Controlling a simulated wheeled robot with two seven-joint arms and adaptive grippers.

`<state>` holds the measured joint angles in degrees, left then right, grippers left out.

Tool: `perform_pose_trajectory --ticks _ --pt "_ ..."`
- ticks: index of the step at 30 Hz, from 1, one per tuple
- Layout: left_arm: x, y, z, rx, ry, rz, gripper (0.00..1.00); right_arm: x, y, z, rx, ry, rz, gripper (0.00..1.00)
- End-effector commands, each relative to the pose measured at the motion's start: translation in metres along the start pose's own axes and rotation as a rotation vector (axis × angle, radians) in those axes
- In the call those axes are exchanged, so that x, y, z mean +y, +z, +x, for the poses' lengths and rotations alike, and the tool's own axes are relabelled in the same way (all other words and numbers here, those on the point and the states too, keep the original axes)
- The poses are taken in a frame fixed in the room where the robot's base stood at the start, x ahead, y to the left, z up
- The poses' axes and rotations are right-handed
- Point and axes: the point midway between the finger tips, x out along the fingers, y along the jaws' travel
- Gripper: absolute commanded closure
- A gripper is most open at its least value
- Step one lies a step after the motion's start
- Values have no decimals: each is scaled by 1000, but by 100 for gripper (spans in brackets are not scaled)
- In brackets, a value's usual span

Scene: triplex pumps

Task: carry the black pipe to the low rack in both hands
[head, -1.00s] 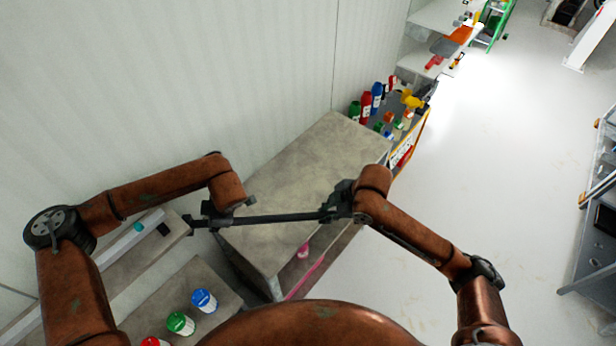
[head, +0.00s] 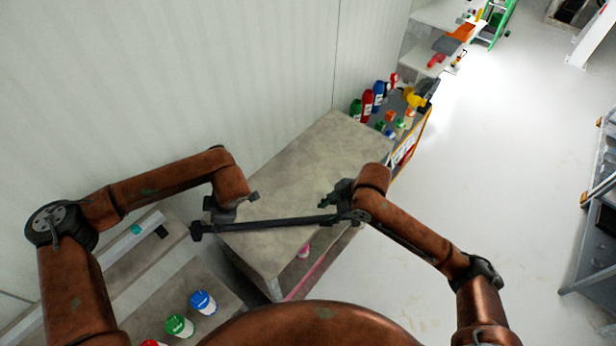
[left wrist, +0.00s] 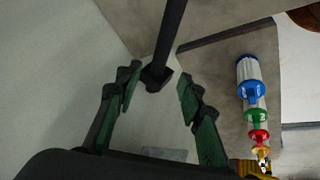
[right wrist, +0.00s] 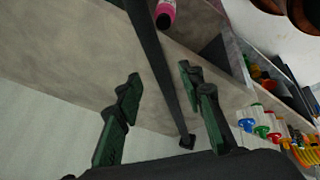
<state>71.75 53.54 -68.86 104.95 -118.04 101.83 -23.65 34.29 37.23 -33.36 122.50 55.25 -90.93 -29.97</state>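The black pipe (head: 275,223) lies across the head view, over the near end of a grey-topped low unit (head: 310,165), perhaps the low rack. I cannot tell whether the pipe rests on it. My left gripper (head: 222,212) is near the pipe's left end. In the left wrist view its fingers (left wrist: 157,88) are apart, with the pipe's end (left wrist: 157,75) beyond the gap, not gripped. My right gripper (head: 338,197) is by the pipe's right end. In the right wrist view its fingers (right wrist: 160,82) are apart and the pipe (right wrist: 160,60) passes near one finger.
Bottles with blue (head: 203,301) and green (head: 180,325) caps stand on a lower surface at the near left. Coloured bottles and tools crowd a cart (head: 425,130) beyond the grey top. A pale wall runs along the left. Open floor (head: 480,180) lies to the right.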

Motion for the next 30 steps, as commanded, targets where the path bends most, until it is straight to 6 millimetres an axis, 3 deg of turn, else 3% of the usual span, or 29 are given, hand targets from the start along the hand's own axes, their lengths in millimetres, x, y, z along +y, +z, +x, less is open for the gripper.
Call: perform_pose_trajectory --ticks 6,12,20,30 --pt "-1 -1 -49 -2 6 0 64 0 0 0 0 -1 0 64" --pt "-3 -2 -82 0 7 -3 64 0 0 0 0 -1 0 64" --pt "-5 -2 -98 1 6 -3 64 1 1 -6 0 2 0 64" --pt "-5 -2 -98 0 6 -3 64 1 1 -69 -2 4 -2 64"
